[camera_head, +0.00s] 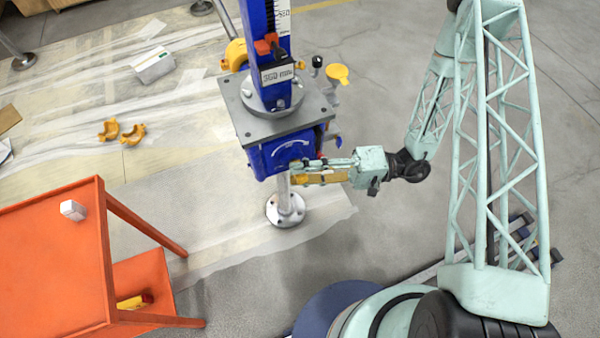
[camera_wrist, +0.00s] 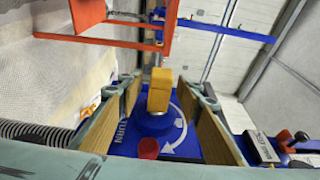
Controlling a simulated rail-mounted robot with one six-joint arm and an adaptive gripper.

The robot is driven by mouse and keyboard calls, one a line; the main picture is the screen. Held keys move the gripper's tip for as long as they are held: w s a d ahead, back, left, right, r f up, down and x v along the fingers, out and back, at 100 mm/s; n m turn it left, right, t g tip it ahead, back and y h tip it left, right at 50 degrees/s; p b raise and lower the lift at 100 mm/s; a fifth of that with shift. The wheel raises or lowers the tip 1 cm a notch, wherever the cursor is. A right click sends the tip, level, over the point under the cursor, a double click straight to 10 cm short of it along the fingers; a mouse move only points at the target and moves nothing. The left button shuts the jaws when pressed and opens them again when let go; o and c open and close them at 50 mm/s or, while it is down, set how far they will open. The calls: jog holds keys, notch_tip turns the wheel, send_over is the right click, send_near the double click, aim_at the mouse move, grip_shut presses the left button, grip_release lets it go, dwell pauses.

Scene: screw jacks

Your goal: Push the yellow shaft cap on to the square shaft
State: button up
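In the wrist view the yellow shaft cap (camera_wrist: 160,88) is a blocky piece at a round metal collar on the blue jack housing (camera_wrist: 190,146). The square shaft cannot be seen; the cap may cover it, and I cannot tell how far on it sits. My gripper (camera_wrist: 160,94) is open, with one tan-padded finger on each side of the cap and visible gaps between. In the head view my gripper (camera_head: 297,172) reaches from the right to the blue housing (camera_head: 283,151) below the grey plate; the cap is not distinguishable there.
A red knob (camera_wrist: 148,148) lies close to the cap in the wrist view. The jack's grey plate (camera_head: 255,127) is just above my gripper in the head view. An orange table (camera_head: 60,262) stands at left, with a small white block (camera_head: 73,210). Yellow clamp pieces (camera_head: 121,131) lie on the floor.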

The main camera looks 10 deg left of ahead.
jog(key=shift+d, duration=0.15)
jog(key=v, duration=1.1)
jog(key=shift+d, duration=0.35)
jog(key=shift+w, duration=0.1)
dwell(1.0)
jog(key=s+d+r+n+g+h, duration=0.1)
jog(key=s+r+h, duration=0.15)
jog(key=r, duration=0.55)
jog(key=s+d+r+g+h, duration=0.15)
jog(key=r+h, duration=0.25)
jog(key=r, duration=0.4)
jog(key=s+d+r+n+h, duration=0.1)
jog(key=d+r+h, duration=0.15)
jog(key=r, duration=0.55)
jog(key=s+d+r+m+t+h, duration=0.1)
jog(key=s+d+r+t+h, duration=0.2)
jog(key=r, duration=0.4)
jog(key=s+d+r+m+t+h, duration=0.2)
jog(key=s+d+r+t, duration=0.1)
jog(key=s+r, duration=0.3)
jog(key=s+d+r+m+t+h, duration=0.1)
jog(key=s+d+r+t+h, duration=0.2)
jog(key=r, duration=0.6)
jog(key=shift+s+d+r+m+t+h, duration=0.2)
jog(key=shift+s+d+m+t+h, duration=0.15)
jog(key=shift+s+t, duration=0.55)
dwell(0.5)
